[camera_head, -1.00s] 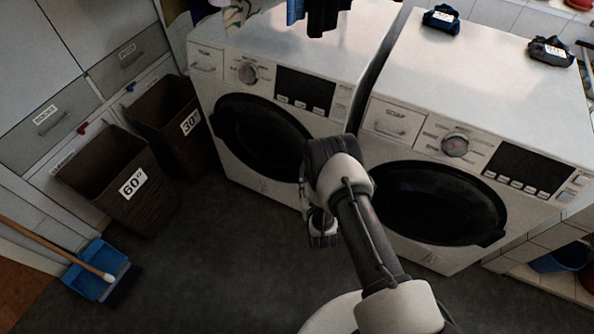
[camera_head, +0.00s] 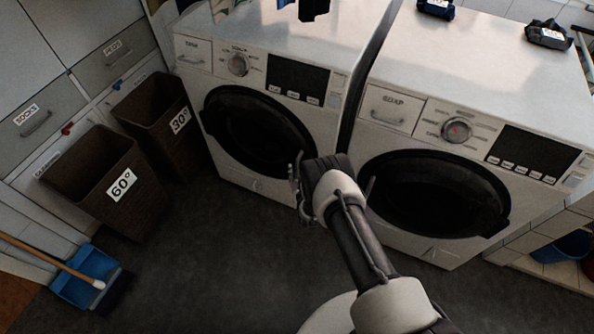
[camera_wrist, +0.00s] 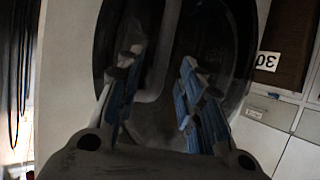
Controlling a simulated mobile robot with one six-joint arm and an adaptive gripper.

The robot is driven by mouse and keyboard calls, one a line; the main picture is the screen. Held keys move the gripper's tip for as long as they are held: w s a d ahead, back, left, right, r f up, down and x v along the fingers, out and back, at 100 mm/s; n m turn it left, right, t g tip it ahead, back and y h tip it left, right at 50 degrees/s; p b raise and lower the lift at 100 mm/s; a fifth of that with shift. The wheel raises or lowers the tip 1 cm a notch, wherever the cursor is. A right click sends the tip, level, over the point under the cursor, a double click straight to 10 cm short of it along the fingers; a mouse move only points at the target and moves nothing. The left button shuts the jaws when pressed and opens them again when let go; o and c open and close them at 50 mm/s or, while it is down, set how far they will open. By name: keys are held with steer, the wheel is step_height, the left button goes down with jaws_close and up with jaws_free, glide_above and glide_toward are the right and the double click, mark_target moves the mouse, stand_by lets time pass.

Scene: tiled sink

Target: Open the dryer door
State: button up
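The left white machine (camera_head: 185,60), taken here as the dryer, has a round black door (camera_head: 255,130) that looks shut. This dark door also fills much of the wrist view (camera_wrist: 225,50). My gripper (camera_head: 297,173) is at the lower right edge of this door. In the wrist view my gripper (camera_wrist: 158,72) has its blue-padded fingers apart, facing the door. A grey strip of the door's rim or handle shows between them; I cannot tell whether they touch it. My wrist hides part of the front between the machines.
The right machine (camera_head: 480,70) has a SOAP drawer (camera_head: 388,107) and a closed black door (camera_head: 430,195). Brown baskets marked 60° (camera_head: 110,190) and 30° (camera_head: 160,115) stand at left. A blue dustpan (camera_head: 85,275) lies lower left.

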mark_target(297, 168)
steer(key=shift+b+x, duration=0.65)
steer(key=shift+x, duration=1.3)
steer(key=shift+c, duration=0.5)
jaws_close()
